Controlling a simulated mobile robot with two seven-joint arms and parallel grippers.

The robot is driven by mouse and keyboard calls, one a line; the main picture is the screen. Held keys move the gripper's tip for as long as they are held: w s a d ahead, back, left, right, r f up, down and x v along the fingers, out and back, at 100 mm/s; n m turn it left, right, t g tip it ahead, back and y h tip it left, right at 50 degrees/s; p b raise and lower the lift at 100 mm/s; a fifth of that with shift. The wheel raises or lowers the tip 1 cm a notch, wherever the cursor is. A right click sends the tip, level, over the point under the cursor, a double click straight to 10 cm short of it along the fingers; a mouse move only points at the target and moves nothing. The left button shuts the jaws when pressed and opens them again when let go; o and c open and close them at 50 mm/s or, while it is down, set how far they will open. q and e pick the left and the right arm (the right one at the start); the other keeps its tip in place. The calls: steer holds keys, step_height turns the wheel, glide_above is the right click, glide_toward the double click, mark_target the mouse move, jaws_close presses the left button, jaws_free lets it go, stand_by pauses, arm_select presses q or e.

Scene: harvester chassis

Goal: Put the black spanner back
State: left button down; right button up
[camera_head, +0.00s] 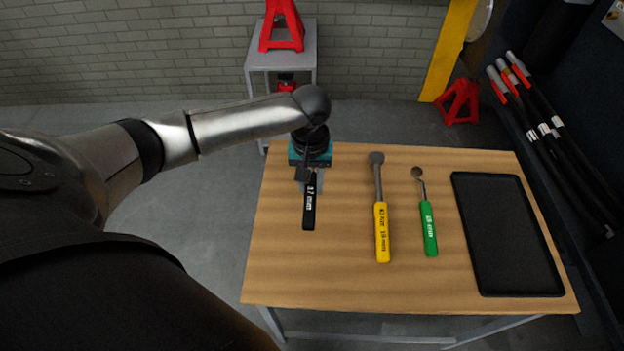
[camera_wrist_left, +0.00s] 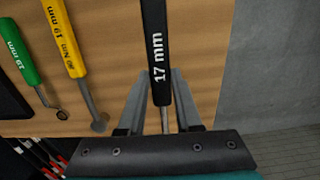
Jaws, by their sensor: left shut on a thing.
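The black spanner, marked 17 mm, shows its handle (camera_head: 309,205) at the left side of the wooden table (camera_head: 345,275). In the left wrist view its handle (camera_wrist_left: 157,50) runs up from between the fingers. My left gripper (camera_head: 307,176) is shut on the spanner near where the metal shank meets the handle; the fingers (camera_wrist_left: 160,105) show on both sides of it. The spanner's head is hidden by the gripper. I cannot tell whether the spanner touches the table. My right gripper is not in view.
A yellow-handled tool (camera_head: 381,230) and a green-handled tool (camera_head: 429,228) lie to the right of the spanner. A black tray (camera_head: 505,235) lies at the table's right side, empty. Dark poles (camera_head: 550,130) lean beyond the right edge. The table's front left is clear.

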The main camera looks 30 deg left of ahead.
mark_target(311, 188)
arm_select(q)
steer(key=shift+r+p, duration=0.15)
steer(key=shift+p, duration=0.3)
steer(key=shift+r+p, duration=0.1)
steer(key=shift+p, duration=0.3)
step_height(311, 188, down, 4)
steer(key=shift+r+b, duration=0.1)
steer(key=shift+b, duration=0.75)
steer(key=shift+f+b, duration=0.95)
steer(key=shift+f, duration=1.3)
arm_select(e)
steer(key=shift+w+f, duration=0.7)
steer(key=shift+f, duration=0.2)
arm_select(q)
steer(key=c, duration=0.5)
jaws_free()
step_height(311, 188, up, 15)
steer(key=p, duration=0.3)
steer(key=shift+r+p, duration=0.15)
steer(key=shift+p, duration=0.25)
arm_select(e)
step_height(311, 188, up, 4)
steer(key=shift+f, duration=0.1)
